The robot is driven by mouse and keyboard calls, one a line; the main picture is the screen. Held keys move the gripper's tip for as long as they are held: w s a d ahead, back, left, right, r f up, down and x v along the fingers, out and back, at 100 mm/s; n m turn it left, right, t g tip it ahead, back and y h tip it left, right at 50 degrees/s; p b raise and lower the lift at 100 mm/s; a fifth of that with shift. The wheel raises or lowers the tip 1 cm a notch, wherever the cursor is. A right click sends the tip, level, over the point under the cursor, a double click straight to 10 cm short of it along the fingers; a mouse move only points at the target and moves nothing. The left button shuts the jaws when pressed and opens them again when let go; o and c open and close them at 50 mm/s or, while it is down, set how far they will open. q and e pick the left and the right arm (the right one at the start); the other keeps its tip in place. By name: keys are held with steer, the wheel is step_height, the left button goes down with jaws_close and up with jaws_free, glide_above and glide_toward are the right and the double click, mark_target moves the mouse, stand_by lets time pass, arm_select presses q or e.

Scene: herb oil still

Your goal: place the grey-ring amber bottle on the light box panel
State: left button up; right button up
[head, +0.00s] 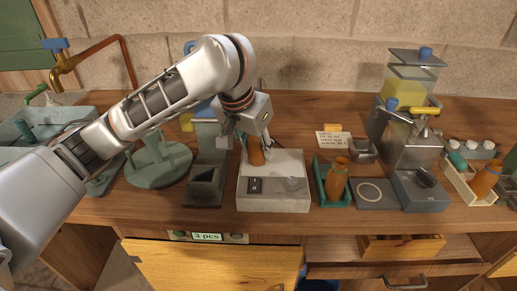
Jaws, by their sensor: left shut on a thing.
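My left gripper (246,138) reaches in from the left and is shut on an amber bottle (256,155). The bottle is near upright at the back part of the light box (273,200), over its pale panel (284,163). I cannot tell whether its base touches the panel. Its upper part is hidden by the gripper, and I cannot make out a grey ring. My right gripper is not in view.
Amber bottles stand in a green holder (320,192) right of the light box and in a wooden tray (459,186) at far right. A dark grey holder (206,181) and a green stand (158,174) are to the left. A metal dispenser (409,146) stands at right.

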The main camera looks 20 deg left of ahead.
mark_target(252, 138)
arm_select(q)
steer(key=shift+r, duration=0.2)
steer(key=shift+f, duration=0.1)
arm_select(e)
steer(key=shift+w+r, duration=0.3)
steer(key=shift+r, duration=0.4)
